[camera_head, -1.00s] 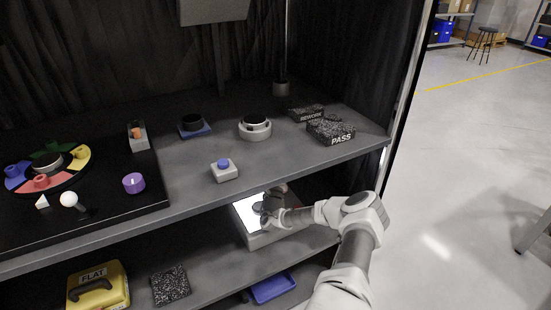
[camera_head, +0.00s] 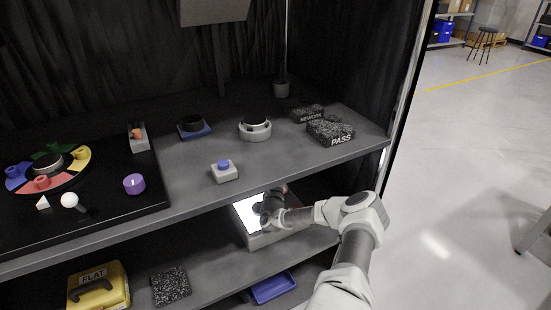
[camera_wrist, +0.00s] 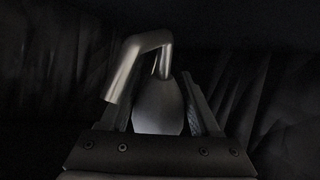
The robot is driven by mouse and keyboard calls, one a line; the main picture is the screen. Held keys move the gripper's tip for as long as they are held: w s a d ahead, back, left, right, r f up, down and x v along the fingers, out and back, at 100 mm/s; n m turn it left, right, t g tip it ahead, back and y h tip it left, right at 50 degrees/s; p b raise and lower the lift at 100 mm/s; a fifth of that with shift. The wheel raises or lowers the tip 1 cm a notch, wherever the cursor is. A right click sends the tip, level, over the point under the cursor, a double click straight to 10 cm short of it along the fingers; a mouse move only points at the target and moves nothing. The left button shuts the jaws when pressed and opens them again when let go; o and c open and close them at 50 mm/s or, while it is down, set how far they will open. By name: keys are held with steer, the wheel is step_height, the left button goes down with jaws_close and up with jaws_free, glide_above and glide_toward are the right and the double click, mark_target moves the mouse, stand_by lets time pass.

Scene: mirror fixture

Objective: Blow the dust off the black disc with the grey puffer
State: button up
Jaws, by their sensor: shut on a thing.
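My gripper (camera_wrist: 158,100) is shut on the grey puffer (camera_wrist: 157,108), whose bulb sits between the two fingers in the wrist view. Its bent metal-grey nozzle (camera_wrist: 126,75) reaches up, then turns left and down. In the head view my gripper (camera_head: 272,210) is at the lit white top of a grey box (camera_head: 262,239) on the lower shelf, under the upper shelf's front edge. A dark round shape (camera_head: 257,208), perhaps the black disc, shows against the lit top beside my gripper. My gripper partly hides this area, and dust cannot be made out.
The upper shelf (camera_head: 200,190) overhangs the lit box closely. A yellow FLAT case (camera_head: 98,288) and blue tray (camera_head: 272,288) are below.

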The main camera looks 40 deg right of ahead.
steer(key=shift+r+p, duration=2.4)
steer(key=shift+r, duration=0.05)
steer(key=shift+a, duration=0.1)
